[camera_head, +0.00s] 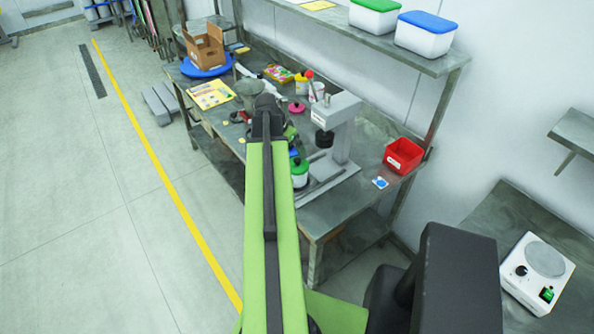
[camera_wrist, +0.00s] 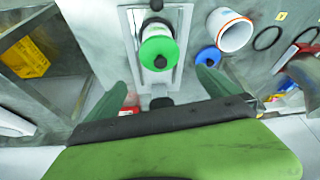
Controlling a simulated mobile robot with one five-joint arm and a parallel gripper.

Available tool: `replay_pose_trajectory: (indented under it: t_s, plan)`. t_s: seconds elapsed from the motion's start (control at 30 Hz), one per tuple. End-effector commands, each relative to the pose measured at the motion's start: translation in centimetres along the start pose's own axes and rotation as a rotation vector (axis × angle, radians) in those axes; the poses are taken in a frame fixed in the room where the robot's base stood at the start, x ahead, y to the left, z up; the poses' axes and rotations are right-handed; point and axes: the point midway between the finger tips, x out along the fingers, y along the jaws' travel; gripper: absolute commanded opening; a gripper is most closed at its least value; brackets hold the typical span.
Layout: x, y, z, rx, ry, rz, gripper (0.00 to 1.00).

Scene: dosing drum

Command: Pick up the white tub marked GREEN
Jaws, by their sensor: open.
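The gripper is open and empty. An open white tub with an orange rim (camera_wrist: 231,32) lies to the right, with a blue lid (camera_wrist: 207,57) near it.
The grey stand (camera_head: 341,115) rises close to the green-lidded tub. A red bin (camera_head: 403,156) is at the bench's right end. Lidded boxes (camera_head: 425,38) sit on the shelf above. A cardboard box (camera_head: 204,46) and other small items crowd the far end.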

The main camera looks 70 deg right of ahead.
Motion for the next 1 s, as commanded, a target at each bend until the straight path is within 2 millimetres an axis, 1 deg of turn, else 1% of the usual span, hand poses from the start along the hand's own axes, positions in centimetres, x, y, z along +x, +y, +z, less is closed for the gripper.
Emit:
replay_pose_trajectory:
  t_s: [0.07, 0.17, 0.27, 0.6, 0.7, 0.77, 0.9, 1.0]
  plan:
    - [0.3, 0.0, 0.1, -0.001, 0.0, 0.0, 1.0]
    - [1.3, -0.1, 0.3, -0.002, 0.0, 0.0, 1.0]
    - [3.2, -0.1, 0.4, -0.003, -0.001, 0.0, 1.0]
    - [10.7, -0.2, 0.6, -0.005, -0.001, 0.0, 1.0]
    - [12.3, -0.2, 0.6, -0.006, -0.001, -0.001, 1.0]
    - [12.6, -0.2, 0.5, -0.007, -0.001, -0.001, 1.0]
    - [12.4, -0.2, 0.4, -0.007, -0.001, -0.001, 1.0]
    - [13.2, -0.2, 0.6, -0.007, -0.001, -0.001, 1.0]
